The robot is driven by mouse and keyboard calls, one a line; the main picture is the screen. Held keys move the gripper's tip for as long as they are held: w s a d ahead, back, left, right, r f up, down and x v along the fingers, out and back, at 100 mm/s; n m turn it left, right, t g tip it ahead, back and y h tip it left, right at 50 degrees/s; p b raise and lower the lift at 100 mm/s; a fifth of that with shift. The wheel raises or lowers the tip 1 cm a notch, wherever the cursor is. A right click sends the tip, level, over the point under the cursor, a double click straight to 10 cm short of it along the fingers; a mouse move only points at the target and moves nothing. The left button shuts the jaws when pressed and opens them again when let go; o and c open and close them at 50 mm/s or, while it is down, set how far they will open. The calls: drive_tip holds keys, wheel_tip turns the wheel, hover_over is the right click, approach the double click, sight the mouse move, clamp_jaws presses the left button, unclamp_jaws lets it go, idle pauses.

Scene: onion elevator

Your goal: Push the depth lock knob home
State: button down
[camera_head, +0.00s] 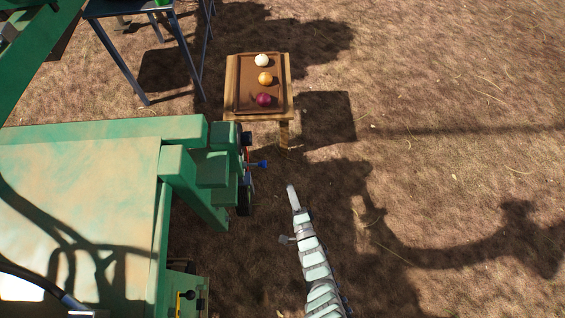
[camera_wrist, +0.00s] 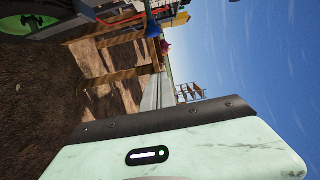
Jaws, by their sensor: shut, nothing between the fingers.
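A small blue knob (camera_head: 262,163), which looks like the depth lock knob, sticks out to the right from the side of the green machine (camera_head: 180,132). It also shows at the top of the wrist view (camera_wrist: 152,27). How far it is pushed in cannot be told. My gripper (camera_head: 292,196) is shut and empty, its narrow pale fingers pointing up the picture. It is below and a little right of the knob, clearly apart from it. In the wrist view, my pale wrist housing fills the bottom.
A wooden stand with a brown tray (camera_head: 242,100) holds a white, an orange and a purple onion beyond the knob. A dark metal frame (camera_head: 190,55) stands at the upper left. A black wheel (camera_head: 244,200) is just below the knob. Bare ground lies open to the right.

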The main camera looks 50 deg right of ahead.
sight(261, 164)
drive_tip(key=w+d+b, duration=0.2)
drive_tip(key=w+b, duration=0.1)
drive_tip(key=w, duration=0.8)
